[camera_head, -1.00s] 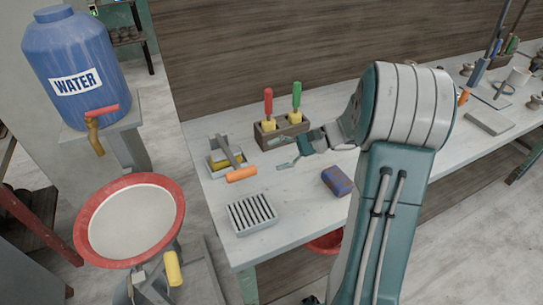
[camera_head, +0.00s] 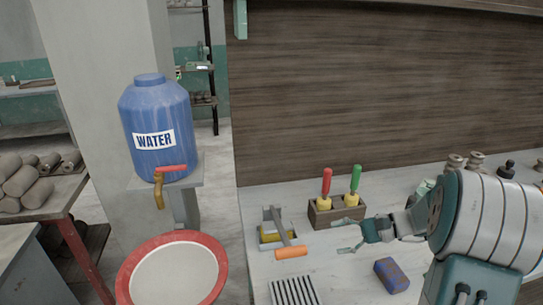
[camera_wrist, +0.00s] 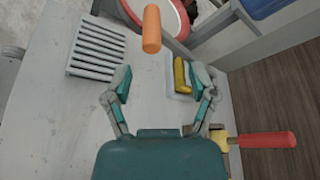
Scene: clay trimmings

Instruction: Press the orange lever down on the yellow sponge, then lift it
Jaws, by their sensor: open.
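The orange lever handle (camera_head: 291,252) sticks out toward the front from a grey metal press (camera_head: 273,215) on the table. The yellow sponge (camera_head: 270,235) sits in the press under the lever arm.
A wooden holder (camera_head: 337,211) with a red-handled and a green-handled tool stands behind my gripper. A slatted rack (camera_head: 293,291) lies in front of the press. A blue block (camera_head: 391,275) lies to the right. A blue water barrel (camera_head: 156,130) and red-rimmed basin (camera_head: 172,272) stand left.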

